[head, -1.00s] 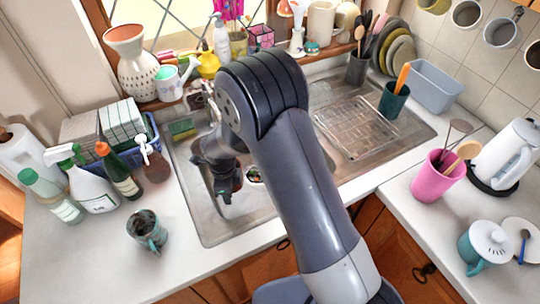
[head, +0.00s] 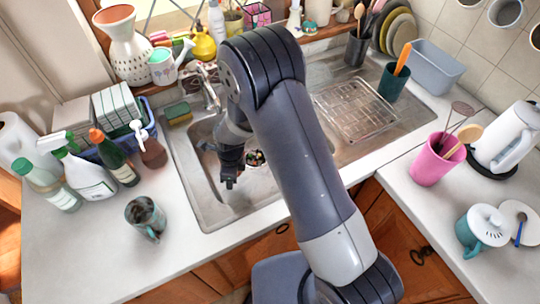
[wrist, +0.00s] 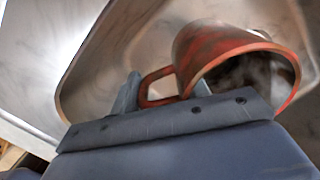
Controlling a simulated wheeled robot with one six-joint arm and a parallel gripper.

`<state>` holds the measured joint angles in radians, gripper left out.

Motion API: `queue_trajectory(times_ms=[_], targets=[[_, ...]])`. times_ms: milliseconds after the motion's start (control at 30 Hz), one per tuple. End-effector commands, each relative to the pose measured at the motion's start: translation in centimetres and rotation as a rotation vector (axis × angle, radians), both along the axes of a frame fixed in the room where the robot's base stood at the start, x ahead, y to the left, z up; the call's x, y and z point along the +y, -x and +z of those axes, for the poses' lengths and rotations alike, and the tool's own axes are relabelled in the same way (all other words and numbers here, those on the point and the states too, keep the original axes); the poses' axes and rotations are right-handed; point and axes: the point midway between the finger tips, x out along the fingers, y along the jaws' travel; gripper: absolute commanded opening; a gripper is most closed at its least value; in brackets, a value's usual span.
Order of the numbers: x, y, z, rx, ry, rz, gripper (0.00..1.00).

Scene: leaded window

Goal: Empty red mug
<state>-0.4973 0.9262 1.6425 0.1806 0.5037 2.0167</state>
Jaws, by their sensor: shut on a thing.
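The red mug (wrist: 215,50) shows in the wrist view, worn red-orange with its mouth turned toward the lower right. Its inside looks dark grey and blurred; I cannot tell whether anything is left in it. My gripper (wrist: 165,92) is shut on the mug's handle, with a finger on either side of it. In the head view my gripper (head: 230,178) hangs over the left basin of the metal sink (head: 205,212). I cannot make out the mug in the head view; my arm hides part of that area.
The faucet (head: 210,95) stands behind the basin, close to my arm. A teal mug (head: 146,217) stands on the left counter near a spray bottle (head: 88,178) and other bottles. A wire rack (head: 355,115) lies right of my arm. A pink cup (head: 432,160) holds utensils.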

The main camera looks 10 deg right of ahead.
Motion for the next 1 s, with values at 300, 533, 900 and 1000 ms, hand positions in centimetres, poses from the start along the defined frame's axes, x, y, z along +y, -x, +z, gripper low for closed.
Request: queue_trajectory(times_ms=[300, 533, 900, 1000], targets=[[-1.4, 0.0, 0.9, -0.013, -0.186, -0.009, 0.03], [-2.7, 0.1, 1.3, -0.027, -0.349, -0.013, 0.03], [-4.1, 0.1, 2.5, -0.050, -0.590, -0.003, 0.03], [-4.2, 0.2, 3.0, -0.052, -0.654, -0.003, 0.03]])
